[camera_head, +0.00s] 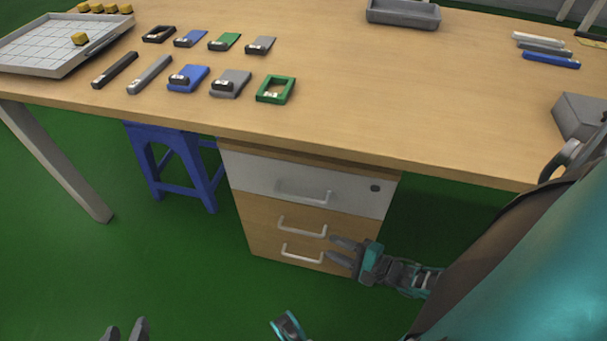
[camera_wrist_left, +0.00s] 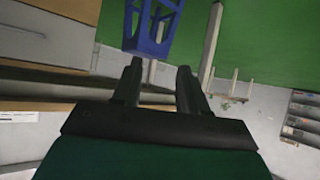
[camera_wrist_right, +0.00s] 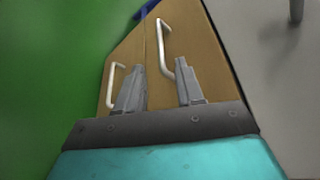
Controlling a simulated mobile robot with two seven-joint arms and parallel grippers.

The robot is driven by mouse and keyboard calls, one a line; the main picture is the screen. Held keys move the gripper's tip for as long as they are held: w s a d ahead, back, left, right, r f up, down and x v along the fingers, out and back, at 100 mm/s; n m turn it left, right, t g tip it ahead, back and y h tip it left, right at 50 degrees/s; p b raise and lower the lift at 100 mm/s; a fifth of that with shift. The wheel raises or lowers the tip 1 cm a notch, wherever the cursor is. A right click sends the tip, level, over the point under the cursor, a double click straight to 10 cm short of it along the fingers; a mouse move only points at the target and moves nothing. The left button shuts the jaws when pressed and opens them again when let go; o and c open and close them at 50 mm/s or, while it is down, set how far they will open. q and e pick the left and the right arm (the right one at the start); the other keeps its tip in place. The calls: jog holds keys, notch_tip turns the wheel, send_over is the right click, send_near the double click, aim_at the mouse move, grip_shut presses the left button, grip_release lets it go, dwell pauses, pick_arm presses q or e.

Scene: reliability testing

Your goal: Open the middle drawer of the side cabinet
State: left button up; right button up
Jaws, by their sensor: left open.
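The side cabinet (camera_head: 243,192) stands under the desk with three drawers, all closed. The top drawer front is pale grey; the middle drawer (camera_head: 262,217) and bottom drawer are wood-coloured. The middle drawer's white handle (camera_head: 302,229) also shows in the right wrist view (camera_wrist_right: 164,45). My right gripper (camera_head: 334,250) is open and empty, in front of the lower drawers, right of the handles. In the right wrist view its fingers (camera_wrist_right: 158,82) point at the front, with the middle handle near the right fingertip; contact is not visible. My left gripper (camera_head: 125,333) is open and empty, far from the cabinet.
The bottom drawer's handle (camera_head: 302,256) lies just below the middle one. The desk (camera_head: 400,110) overhangs the cabinet and holds several small parts and trays. A blue stool (camera_head: 178,160) stands left of the cabinet. The green floor before the cabinet is clear.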

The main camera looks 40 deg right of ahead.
aim_at(305, 234)
jog(key=b+x, duration=0.2)
jog(key=x, duration=0.7)
jog(key=shift+w+b, duration=0.3)
jog(key=shift+w, duration=0.05)
jog(key=shift+a+f, duration=0.1)
grip_shut()
